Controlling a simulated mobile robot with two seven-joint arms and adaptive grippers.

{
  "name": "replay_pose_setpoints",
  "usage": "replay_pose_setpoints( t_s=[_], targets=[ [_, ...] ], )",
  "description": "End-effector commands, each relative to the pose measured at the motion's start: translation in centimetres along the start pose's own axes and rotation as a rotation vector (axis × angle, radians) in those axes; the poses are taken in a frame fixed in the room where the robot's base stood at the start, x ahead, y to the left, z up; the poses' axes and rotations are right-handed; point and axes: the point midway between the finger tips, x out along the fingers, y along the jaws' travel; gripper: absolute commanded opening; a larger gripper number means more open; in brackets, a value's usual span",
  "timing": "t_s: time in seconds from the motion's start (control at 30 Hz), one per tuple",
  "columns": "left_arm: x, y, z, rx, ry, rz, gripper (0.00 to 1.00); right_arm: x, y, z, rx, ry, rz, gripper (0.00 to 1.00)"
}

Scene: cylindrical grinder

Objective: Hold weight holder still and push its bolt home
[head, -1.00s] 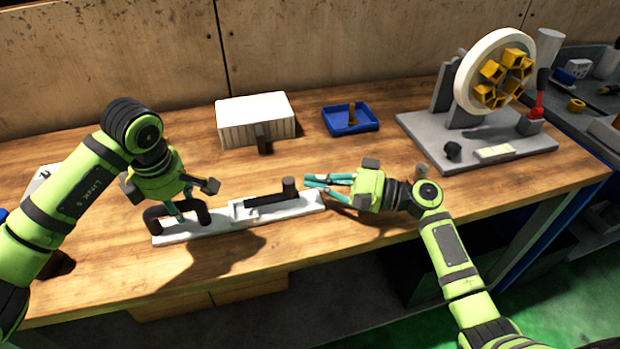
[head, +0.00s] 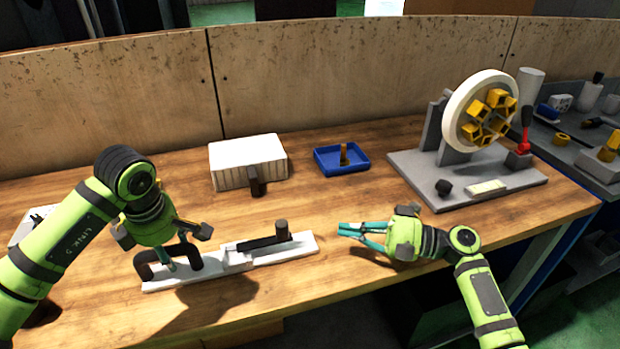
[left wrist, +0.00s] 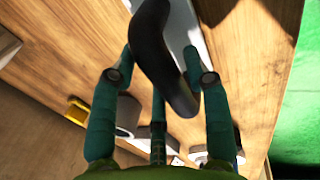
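The weight holder is a long white plate (head: 300,244) on the wooden bench, with a black arched handle (head: 146,264) at its left end. A black bolt (head: 260,242) lies along the plate, with an upright knob (head: 281,228) near the right end. My left gripper (head: 174,260) reaches down over the arch. My right gripper (head: 341,230) is empty right of the plate, fingertips together, pointing left toward the knob with a clear gap.
A ribbed white box (head: 240,165) and a blue tray (head: 325,165) holding a small brown piece stand behind. A grey stand (head: 420,175) with a white wheel (head: 462,110) is at the back right. The bench is bare between the plate and these things.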

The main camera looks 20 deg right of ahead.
Motion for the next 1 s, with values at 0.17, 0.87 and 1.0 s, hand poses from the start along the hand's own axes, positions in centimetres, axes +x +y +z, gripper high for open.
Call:
replay_pose_setpoints(
  t_s=[0.17,0.87,1.0],
  targets=[
    [0.0,0.0,0.0,0.000,0.001,0.000,0.64,0.0,0.0,0.0,0.000,0.000,0.000,0.00],
    [-9.2,0.1,0.0,0.000,0.001,0.004,0.64,0.0,0.0,0.0,0.000,0.000,0.000,0.00],
    [-11.0,0.1,0.0,0.000,0.001,0.002,0.64,0.0,0.0,0.0,0.000,0.000,0.000,0.00]
  ],
)
